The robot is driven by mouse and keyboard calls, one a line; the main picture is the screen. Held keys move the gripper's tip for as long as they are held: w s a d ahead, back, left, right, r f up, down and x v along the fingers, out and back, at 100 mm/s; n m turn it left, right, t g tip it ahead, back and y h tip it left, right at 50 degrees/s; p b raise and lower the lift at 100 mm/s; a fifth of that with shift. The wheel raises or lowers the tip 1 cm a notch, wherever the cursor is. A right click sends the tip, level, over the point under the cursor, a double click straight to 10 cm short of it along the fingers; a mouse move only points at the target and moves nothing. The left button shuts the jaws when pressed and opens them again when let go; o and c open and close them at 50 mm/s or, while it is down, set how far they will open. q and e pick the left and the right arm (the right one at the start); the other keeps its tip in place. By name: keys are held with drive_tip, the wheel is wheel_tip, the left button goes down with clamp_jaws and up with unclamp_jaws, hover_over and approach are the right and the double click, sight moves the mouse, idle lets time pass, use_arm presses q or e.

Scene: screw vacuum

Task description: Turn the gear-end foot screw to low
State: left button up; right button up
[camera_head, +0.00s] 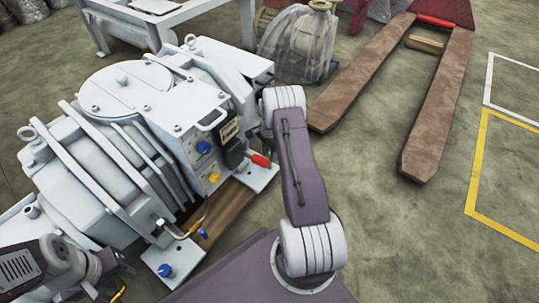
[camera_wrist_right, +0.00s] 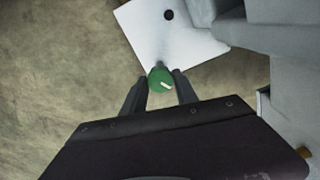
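The big light-grey vacuum pump (camera_head: 115,165) stands at the left of the head view. Its foot plates carry screws with coloured knobs: a blue one (camera_head: 165,270) at the front and a red one (camera_head: 260,160) at the right. In the right wrist view a green knob (camera_wrist_right: 160,78) with a white pointer mark stands at the corner of a pale foot plate (camera_wrist_right: 152,38). My right gripper (camera_wrist_right: 160,88) has its fingertips on either side of this knob; contact is unclear. The pump hides that gripper in the head view. My left gripper (camera_head: 108,268) is at the lower left, its fingers unclear.
The pump's side panel has a blue dial (camera_head: 203,147) and a yellow dial (camera_head: 214,178). A wooden beam (camera_head: 230,205) lies under the pump. A pallet jack with brown forks (camera_head: 440,110) and a wrapped item (camera_head: 300,45) stand behind.

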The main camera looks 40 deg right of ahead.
clamp_jaws()
